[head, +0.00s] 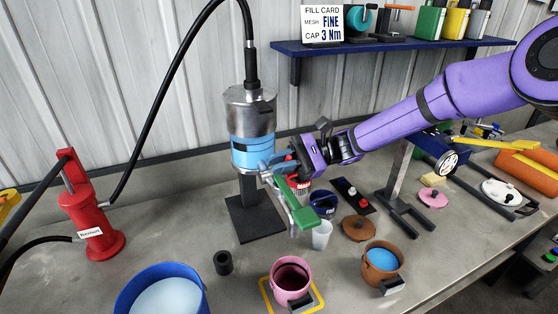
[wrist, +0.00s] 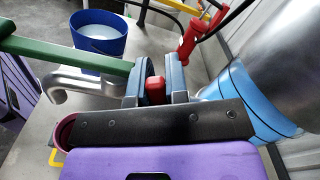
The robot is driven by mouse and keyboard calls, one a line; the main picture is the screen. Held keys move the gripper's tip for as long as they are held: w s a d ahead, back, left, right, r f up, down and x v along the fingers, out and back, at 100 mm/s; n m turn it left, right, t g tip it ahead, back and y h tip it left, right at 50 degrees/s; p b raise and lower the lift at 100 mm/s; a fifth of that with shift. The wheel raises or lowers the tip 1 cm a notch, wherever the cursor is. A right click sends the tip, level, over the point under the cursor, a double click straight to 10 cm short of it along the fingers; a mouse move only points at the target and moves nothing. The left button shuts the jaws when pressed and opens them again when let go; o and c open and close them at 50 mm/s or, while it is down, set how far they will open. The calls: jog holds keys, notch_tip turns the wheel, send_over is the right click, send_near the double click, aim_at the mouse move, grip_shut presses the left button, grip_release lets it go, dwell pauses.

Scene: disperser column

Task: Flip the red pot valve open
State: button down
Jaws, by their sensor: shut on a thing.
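The metal pot (head: 250,108) with a blue band hangs on the column over a dark base plate. It also fills the right of the wrist view (wrist: 278,60). My gripper (head: 274,164) is at the lower right side of the pot. In the wrist view its fingers (wrist: 161,80) are shut on a small red block, the red valve handle (wrist: 156,91). A green bar (head: 294,207) slopes down beside the gripper and shows at left in the wrist view (wrist: 65,54). A pale curved spout (wrist: 85,84) lies under it. The fingers hide most of the valve.
A pink pot (head: 291,279), a brown pot (head: 382,262), a clear cup (head: 321,235) and a blue bucket (head: 160,290) stand below and in front. A red pump (head: 90,220) with a black hose stands left. A shelf (head: 390,46) runs behind.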

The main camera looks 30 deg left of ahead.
dwell(0.4)
jog(key=c, duration=1.1)
grip_release()
jog(key=shift+f, duration=0.1)
